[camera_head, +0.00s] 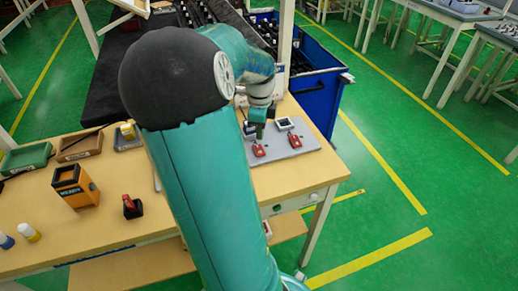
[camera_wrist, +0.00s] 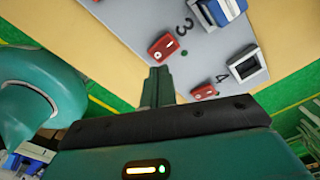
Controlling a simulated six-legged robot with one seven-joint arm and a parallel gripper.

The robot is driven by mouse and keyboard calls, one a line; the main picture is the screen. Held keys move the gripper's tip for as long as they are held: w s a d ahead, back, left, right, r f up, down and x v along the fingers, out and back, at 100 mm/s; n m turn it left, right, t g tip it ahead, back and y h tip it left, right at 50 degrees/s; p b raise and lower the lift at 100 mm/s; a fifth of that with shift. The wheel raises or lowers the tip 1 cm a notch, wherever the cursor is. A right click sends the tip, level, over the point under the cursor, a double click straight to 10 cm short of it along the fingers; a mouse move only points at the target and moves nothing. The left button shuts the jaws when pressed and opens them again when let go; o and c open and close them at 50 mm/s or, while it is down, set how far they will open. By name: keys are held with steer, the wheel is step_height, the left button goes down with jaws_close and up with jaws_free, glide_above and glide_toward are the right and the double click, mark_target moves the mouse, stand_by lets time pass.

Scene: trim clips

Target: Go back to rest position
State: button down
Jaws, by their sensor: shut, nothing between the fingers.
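My gripper (camera_head: 258,131) is shut and empty, above the grey board (camera_head: 312,158) at the right end of the workbench. In the wrist view its closed green fingers (camera_wrist: 156,82) point at the board, close to two red clips. One red clip (camera_wrist: 163,46) lies by the number 3, and the other red clip (camera_wrist: 205,91) lies by the number 4. Both clips also show in the head view, one (camera_head: 259,150) just below my fingertips and one (camera_head: 295,141) to the right. My arm hides the middle of the bench.
A blue-and-white part (camera_wrist: 222,10) sits by the number 3, a pale square frame (camera_wrist: 244,65) by the number 4. An orange-brown box (camera_head: 75,186), a red-and-black item (camera_head: 132,207) and green tray (camera_head: 27,158) stand left.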

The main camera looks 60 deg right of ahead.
steer(key=shift+r, duration=0.55)
steer(key=w+a+r+n+t+y, duration=0.1)
steer(key=w+a+r+n, duration=0.2)
steer(key=w+a+n, duration=0.55)
steer(key=w+a+r+n+t, duration=0.25)
steer(key=a+n, duration=0.35)
steer(key=a, duration=0.6)
steer(key=s+a+r+n+t, duration=0.1)
steer(key=s+a+r+n, duration=0.1)
steer(key=a+n, duration=0.7)
steer(key=s+a+r+n+t+h, duration=0.1)
steer(key=s+a+r+n, duration=0.1)
steer(key=a+n, duration=0.7)
steer(key=a, duration=0.4)
steer(key=shift+r, duration=0.3)
steer(key=shift+n, duration=0.25)
